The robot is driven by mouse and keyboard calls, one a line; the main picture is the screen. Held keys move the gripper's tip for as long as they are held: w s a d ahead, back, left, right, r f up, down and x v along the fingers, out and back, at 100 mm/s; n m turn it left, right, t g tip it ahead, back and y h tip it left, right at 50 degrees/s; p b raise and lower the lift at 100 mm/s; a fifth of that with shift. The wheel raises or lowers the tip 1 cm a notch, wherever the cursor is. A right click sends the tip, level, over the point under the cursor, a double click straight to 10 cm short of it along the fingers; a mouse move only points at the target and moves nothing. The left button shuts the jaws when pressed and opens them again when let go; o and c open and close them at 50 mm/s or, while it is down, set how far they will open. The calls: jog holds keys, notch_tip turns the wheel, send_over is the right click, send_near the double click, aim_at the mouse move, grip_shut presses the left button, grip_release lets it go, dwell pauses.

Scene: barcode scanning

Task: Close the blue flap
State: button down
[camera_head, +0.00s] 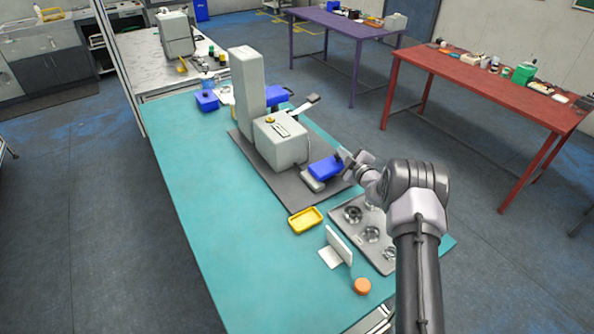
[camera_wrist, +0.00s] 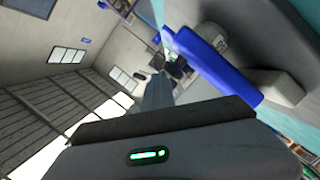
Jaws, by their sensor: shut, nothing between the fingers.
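The blue flap (camera_head: 325,167) sits at the front right of the grey and white machine (camera_head: 280,143) in the head view. It stands out from the machine at a tilt, above a small light grey block. In the wrist view the blue flap (camera_wrist: 212,65) slants across the upper right. My gripper (camera_head: 348,158) is shut and empty just right of the flap, with its tip close to the flap's right edge. I cannot tell whether they touch. The fingertips are small in the head view, and the side of the flap facing the machine is partly hidden.
The machine stands on a dark mat (camera_head: 297,194) on the teal table (camera_head: 185,180). A yellow tray (camera_head: 306,220), a white stand (camera_head: 338,246), an orange cylinder (camera_head: 362,286) and a grey tray (camera_head: 385,258) with round dishes lie nearer. The table's left side is clear.

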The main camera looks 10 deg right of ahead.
jog(key=p+v, duration=0.3)
jog(key=v, duration=1.4)
jog(key=s+a+r+n+g+y+b, duration=0.3)
jog(key=a+r+n+y, duration=0.45)
jog(key=a+n, duration=0.6)
jog(key=s+a+r+n+g+b, duration=0.55)
jog(key=s+a+n, duration=0.65)
jog(key=a+n, duration=0.3)
jog(key=s+n+g+h+b, duration=0.3)
jog(key=s+n, duration=1)
jog(key=n, duration=0.2)
jog(key=s+d+f+n+t+h+b, duration=0.1)
jog(key=s+d+f+n+h+b, duration=0.1)
jog(key=s+d+n+h, duration=0.3)
jog(key=s+n, duration=0.3)
jog(key=n, duration=0.4)
jog(key=shift+d+f, duration=0.25)
jog(key=shift+d, duration=0.05)
